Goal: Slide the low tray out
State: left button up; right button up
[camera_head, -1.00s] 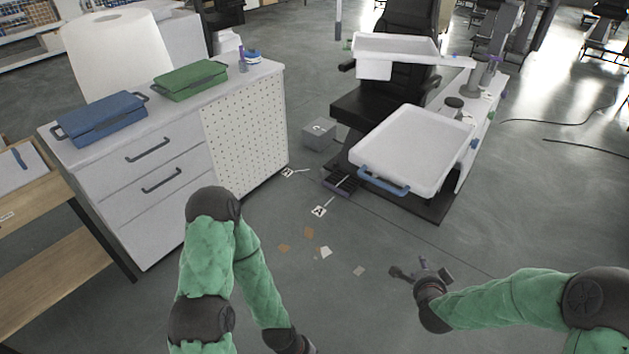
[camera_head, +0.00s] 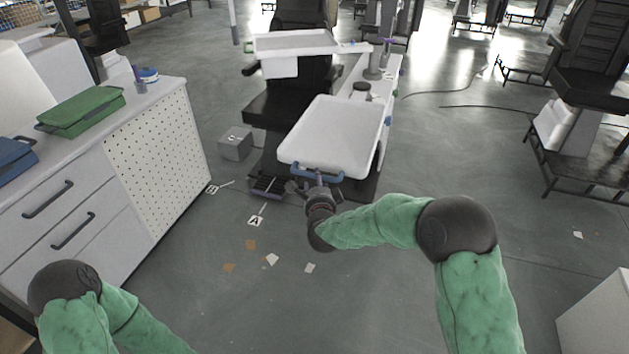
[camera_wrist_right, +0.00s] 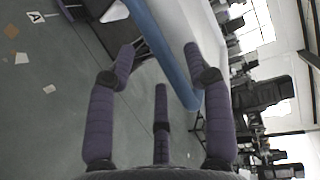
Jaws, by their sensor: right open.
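The low tray (camera_head: 335,133) is white and shallow, with a blue handle (camera_head: 318,174) along its near edge. It sits in front of the black chair, below a higher white tray (camera_head: 293,42). My right gripper (camera_head: 316,187) is at the blue handle in the head view and covers part of it. In the right wrist view the blue handle (camera_wrist_right: 160,50) runs diagonally between the spread fingers of the right gripper (camera_wrist_right: 158,62). The fingers are open; whether any touches the handle I cannot tell. My left arm is at the lower left and its gripper is out of frame.
A white drawer cabinet (camera_head: 100,180) with green (camera_head: 80,111) and blue cases stands at the left. A grey box (camera_head: 235,144) and a floor marker A (camera_head: 256,220) lie near the chair (camera_head: 290,100).

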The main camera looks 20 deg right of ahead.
jog(key=shift+b+x, duration=0.3)
jog(key=shift+x, duration=1.55)
jog(key=shift+s, duration=0.1)
grip_shut()
